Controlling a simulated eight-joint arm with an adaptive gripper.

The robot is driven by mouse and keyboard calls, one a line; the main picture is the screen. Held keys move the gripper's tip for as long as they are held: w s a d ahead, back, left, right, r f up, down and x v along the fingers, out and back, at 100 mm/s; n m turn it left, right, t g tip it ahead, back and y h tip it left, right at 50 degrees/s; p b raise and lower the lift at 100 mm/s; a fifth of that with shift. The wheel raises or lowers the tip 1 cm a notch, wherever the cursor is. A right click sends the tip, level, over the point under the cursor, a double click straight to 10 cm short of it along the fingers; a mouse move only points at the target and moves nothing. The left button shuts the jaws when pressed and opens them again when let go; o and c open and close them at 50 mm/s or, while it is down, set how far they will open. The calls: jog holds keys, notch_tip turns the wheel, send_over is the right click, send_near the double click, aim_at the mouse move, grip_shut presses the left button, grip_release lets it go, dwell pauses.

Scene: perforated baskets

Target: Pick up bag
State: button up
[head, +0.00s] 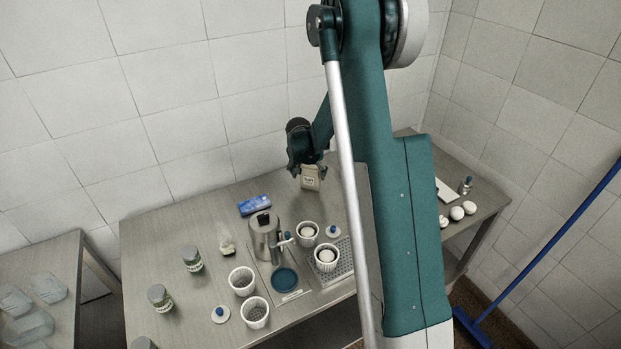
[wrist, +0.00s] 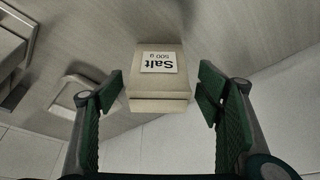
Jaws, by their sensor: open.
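The bag is a small beige paper bag with a white label reading "Salt 500 g" (wrist: 158,87). In the wrist view it sits between the two green-padded fingers of my gripper (wrist: 160,105), with a visible gap on each side. In the head view the bag (head: 310,178) stands at the back of the metal table, near the wall. My gripper (head: 303,163) is open just above and beside it. My arm hides part of the table to the right of the bag.
On the table (head: 190,225) stand a blue box (head: 254,205), a metal pot (head: 264,236), several white perforated baskets (head: 255,313) and several jars (head: 192,259). White round items (head: 457,213) lie at the right. A blue broom (head: 540,255) leans at the far right.

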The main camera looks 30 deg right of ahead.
aim_at(310, 178)
jog(key=shift+x, duration=2.3)
jog(key=shift+s, duration=0.15)
jog(key=c, duration=1.3)
jog(key=shift+r, duration=4.95)
